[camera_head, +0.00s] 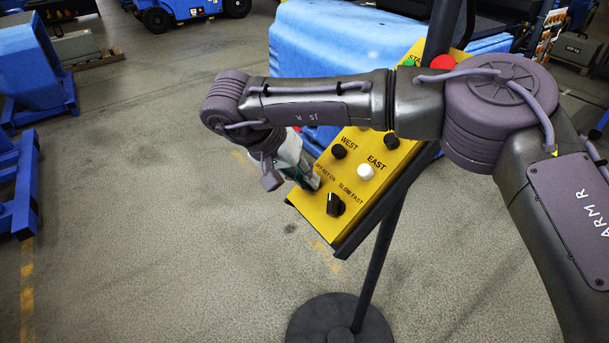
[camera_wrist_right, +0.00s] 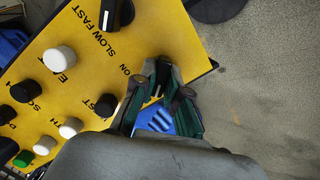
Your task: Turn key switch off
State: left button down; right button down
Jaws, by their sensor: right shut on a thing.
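The yellow control panel (camera_head: 317,211) is tilted on a dark stand. Its key switch sits at the panel's left lower edge, by the label OFF KEY ON. My right gripper (camera_head: 308,183) is at that label and shut on the key switch; the fingers hide nearly all of the key, so I cannot tell its turn position. In the right wrist view the green-lined fingertips of the right gripper (camera_wrist_right: 157,82) meet at the panel (camera_wrist_right: 93,60) beside the word ON. My left gripper is in neither view.
A black SLOW FAST knob (camera_head: 335,205) sits close to the gripper. Black and white buttons, including a white EAST button (camera_head: 365,171), are farther up the panel. The stand's round base (camera_head: 318,318) is on the floor. Open concrete floor lies to the left.

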jog(key=shift+s+f, duration=0.1)
jog(key=shift+f, duration=0.2)
jog(key=c, duration=1.3)
grip_release()
jog(key=shift+o, duration=0.5)
jog(key=shift+d+r, duration=0.1)
jog(key=v, duration=1.2)
